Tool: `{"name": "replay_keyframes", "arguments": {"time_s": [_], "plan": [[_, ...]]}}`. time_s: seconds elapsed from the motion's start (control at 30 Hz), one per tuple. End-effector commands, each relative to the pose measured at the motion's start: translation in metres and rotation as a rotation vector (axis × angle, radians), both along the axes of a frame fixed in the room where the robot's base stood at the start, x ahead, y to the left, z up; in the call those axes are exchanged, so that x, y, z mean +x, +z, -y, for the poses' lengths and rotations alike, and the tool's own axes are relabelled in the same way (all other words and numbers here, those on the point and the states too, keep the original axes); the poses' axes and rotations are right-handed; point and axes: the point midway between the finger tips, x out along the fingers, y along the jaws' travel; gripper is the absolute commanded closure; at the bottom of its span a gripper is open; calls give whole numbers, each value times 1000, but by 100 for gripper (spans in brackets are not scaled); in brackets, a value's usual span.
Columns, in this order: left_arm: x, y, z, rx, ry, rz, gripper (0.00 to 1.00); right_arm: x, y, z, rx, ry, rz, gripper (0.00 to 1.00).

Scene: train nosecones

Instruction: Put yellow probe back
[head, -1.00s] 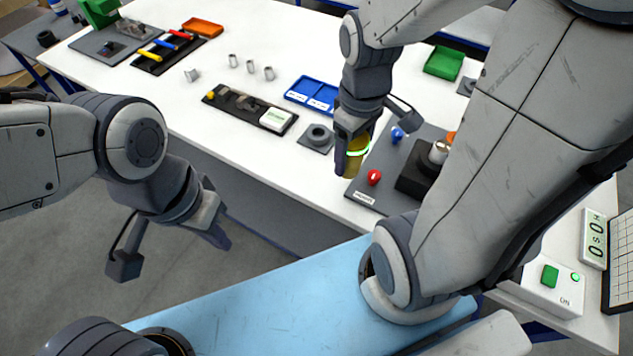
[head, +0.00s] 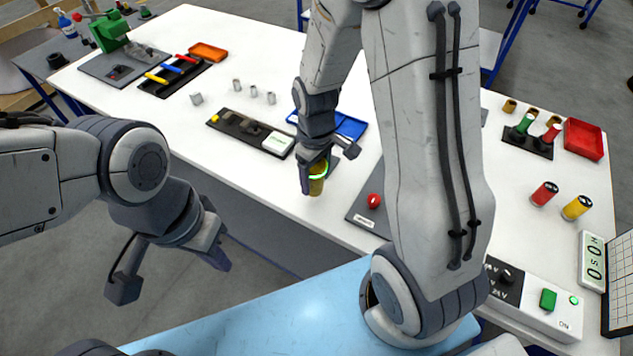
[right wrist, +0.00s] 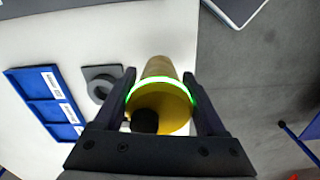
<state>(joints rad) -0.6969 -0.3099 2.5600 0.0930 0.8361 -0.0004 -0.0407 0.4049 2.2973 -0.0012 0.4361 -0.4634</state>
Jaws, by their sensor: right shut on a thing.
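The yellow probe (head: 316,186) is a yellow cylinder with a glowing green ring. It hangs in my right gripper (head: 315,174) near the front edge of the white table. In the right wrist view the probe (right wrist: 160,98) sits between both fingers of that gripper (right wrist: 160,84), with a black knob on its near end. Its far end looks clear of the grey ring block (right wrist: 101,84) beside it. My left gripper (head: 170,270) is open and empty, out in front of the table over the floor.
A blue tray (right wrist: 45,101) lies beside the ring block. A dark board with a red knob (head: 374,201) is partly behind my right arm. A black stand (head: 530,146) holds green and red pieces at the right.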

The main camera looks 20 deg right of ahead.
Motion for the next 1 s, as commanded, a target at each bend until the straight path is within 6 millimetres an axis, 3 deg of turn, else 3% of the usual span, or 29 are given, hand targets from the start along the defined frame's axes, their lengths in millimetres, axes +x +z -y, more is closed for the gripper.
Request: {"name": "replay_keyframes", "arguments": {"time_s": [0.2, 0.63, 0.67, 0.7, 0.73, 1.0], "plan": [[0, 3, 0, 0, 0, 0, 100, -2, -31, 1, 0, -1, -7, 97], [0, 0, 0, 0, 0, 0, 100, -1, -39, 1, 0, -1, -2, 97], [0, 0, 0, 0, 0, 0, 100, -1, -39, 1, 0, -1, -2, 23], [0, 1, 0, 0, 0, 0, 100, -1, -38, 1, 0, -1, -2, 7], [0, 1, 0, 0, 0, 0, 100, -1, -38, 1, 0, -1, -2, 0], [0, 3, 0, 0, 0, 0, 100, -1, -36, 0, 0, 0, -2, 0]]}}
